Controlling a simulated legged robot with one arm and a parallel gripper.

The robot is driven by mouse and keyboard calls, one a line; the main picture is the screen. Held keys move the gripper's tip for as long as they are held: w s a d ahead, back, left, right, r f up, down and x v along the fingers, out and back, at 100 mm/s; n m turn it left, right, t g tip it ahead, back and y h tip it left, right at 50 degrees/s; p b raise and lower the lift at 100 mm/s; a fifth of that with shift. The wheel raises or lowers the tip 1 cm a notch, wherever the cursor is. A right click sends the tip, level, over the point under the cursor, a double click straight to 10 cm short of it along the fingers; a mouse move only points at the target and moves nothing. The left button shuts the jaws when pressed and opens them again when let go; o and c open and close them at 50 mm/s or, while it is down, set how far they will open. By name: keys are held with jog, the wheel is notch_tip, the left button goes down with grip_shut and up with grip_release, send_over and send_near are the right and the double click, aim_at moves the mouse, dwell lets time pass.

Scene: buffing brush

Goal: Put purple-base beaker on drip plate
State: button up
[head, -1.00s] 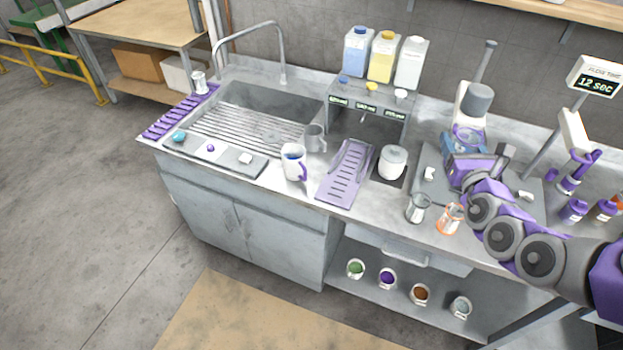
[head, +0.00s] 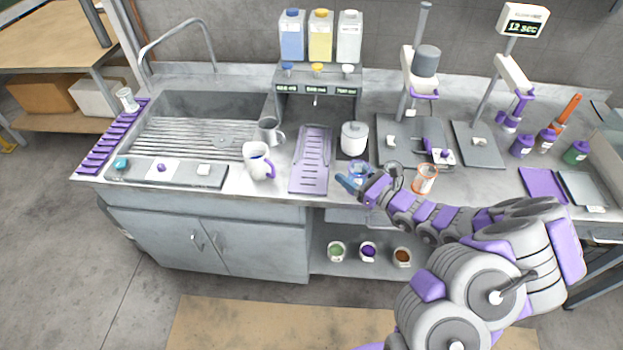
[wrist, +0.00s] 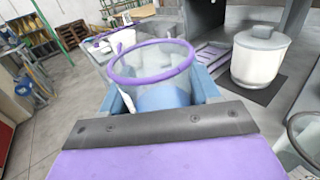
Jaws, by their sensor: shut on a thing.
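My gripper (head: 350,183) has its blue jaws shut on a clear beaker (head: 360,170) above the counter's front part. In the wrist view the beaker shows a purple ring (wrist: 150,62) at its upper end, between the blue fingers; its lower part is hidden. A purple slotted plate (head: 311,165), which looks like the drip plate, lies on the counter left of my gripper and is empty. It also shows in part in the wrist view (wrist: 208,54), beyond the beaker. A similar purple slatted rack (head: 105,150) lies left of the sink.
A white lidded canister (head: 354,139) stands right of the plate, and a white mug (head: 257,162) left of it. A clear beaker (head: 393,173) and an orange-rimmed beaker (head: 425,179) stand close right of my gripper. A dispenser (head: 318,78) stands behind the plate.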

jog(key=w+a+f+b, duration=0.1)
jog(key=w+a, duration=0.1)
jog(key=a, duration=0.3)
jog(key=w+a+b, duration=0.1)
jog(key=w+a, duration=0.2)
jog(key=a, duration=0.2)
jog(key=w+a+f+b, duration=0.1)
jog(key=w+a, duration=0.2)
jog(key=a, duration=0.2)
jog(key=shift+f+b, duration=0.3)
jog(key=shift+f, duration=0.05)
jog(key=f, duration=0.1)
jog(key=d+f+b, duration=0.1)
jog(key=f, duration=0.1)
jog(key=shift+d+f, duration=0.15)
jog(key=shift+f, duration=0.1)
jog(key=shift+a+r, duration=0.1)
jog(key=shift+a, duration=0.35)
jog(key=o, duration=0.8)
jog(key=shift+c, duration=0.2)
jog(key=o, duration=0.3)
jog(key=shift+o, duration=0.2)
jog(key=shift+d, duration=0.3)
